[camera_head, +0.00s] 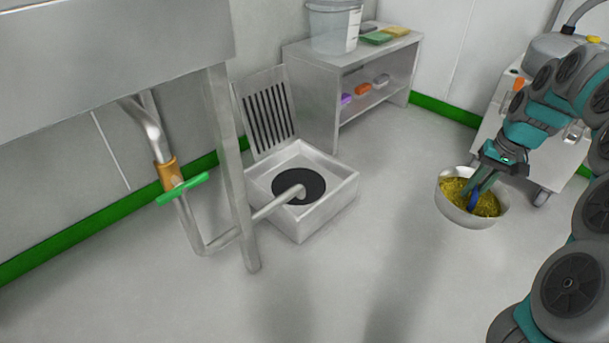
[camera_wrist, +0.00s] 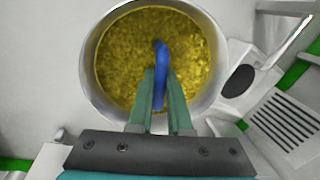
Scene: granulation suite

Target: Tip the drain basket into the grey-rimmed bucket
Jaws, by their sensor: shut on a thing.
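The drain basket (camera_head: 470,217) is a round metal bowl filled with yellow granular matter, at the right of the head view. In the wrist view its rim (camera_wrist: 88,62) shows from above, with a blue handle (camera_wrist: 161,62) over the contents. My gripper (camera_head: 477,193) points down into the basket and is shut on the blue handle; its green fingers (camera_wrist: 160,90) show in the wrist view. The basket looks roughly level and away from the drain. A translucent bucket (camera_head: 333,27) with a grey rim stands on the shelf unit's top.
The open floor drain box (camera_head: 335,203) has a dark round opening (camera_head: 312,184) and a pipe reaching over it. Its slotted grate (camera_head: 265,112) leans at the wall. The shelf unit (camera_head: 313,92) holds coloured blocks. A wheeled machine stands behind my arm. The middle floor is clear.

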